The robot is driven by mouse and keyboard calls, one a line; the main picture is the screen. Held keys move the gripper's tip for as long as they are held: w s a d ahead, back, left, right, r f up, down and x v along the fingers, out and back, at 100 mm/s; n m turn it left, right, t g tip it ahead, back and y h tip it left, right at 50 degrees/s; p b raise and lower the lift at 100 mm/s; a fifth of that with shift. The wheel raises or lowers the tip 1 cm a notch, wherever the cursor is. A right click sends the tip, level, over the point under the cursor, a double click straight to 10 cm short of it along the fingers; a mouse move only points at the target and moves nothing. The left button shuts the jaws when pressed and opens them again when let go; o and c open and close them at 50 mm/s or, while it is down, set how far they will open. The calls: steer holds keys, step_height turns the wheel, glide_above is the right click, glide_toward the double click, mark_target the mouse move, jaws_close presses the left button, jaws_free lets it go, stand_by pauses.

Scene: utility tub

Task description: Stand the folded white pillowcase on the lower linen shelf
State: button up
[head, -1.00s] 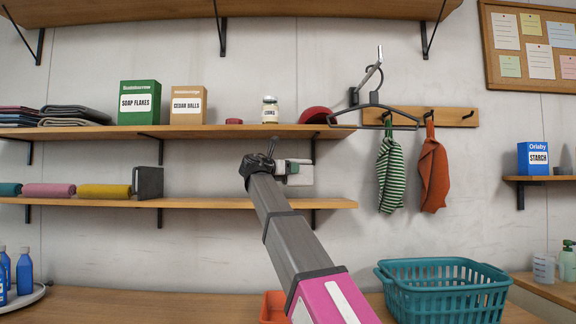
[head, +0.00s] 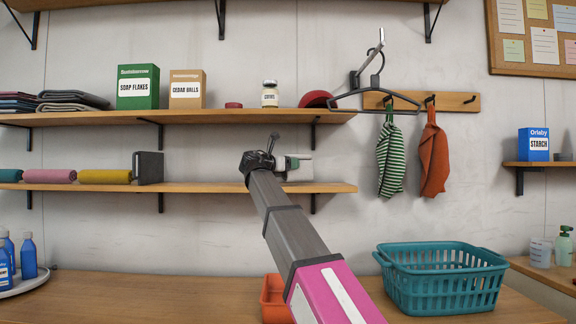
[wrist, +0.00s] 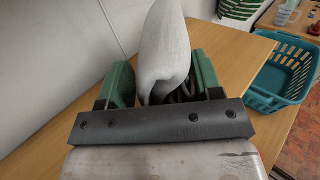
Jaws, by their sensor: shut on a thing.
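The folded white pillowcase (head: 303,167) is held upright at the right part of the lower linen shelf (head: 230,187). It also shows in the wrist view (wrist: 165,42), standing up between the green fingers. My gripper (head: 284,164) is shut on it, and in the wrist view the gripper (wrist: 163,84) has one finger on each side of its near end. The wooden shelf surface (wrist: 238,62) lies around and below the fingers. I cannot tell whether the pillowcase's lower edge touches the shelf. My arm hides part of the shelf's front edge.
A dark grey bookend (head: 150,168) stands left of a clear stretch of the lower shelf, beside rolled cloths (head: 104,176). The upper shelf (head: 230,116) runs close above. A teal basket (head: 440,280) and an orange bin (head: 274,298) are on the counter below.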

steer(key=shift+f, duration=0.5)
steer(key=o, duration=1.4)
steer(key=shift+o, duration=0.4)
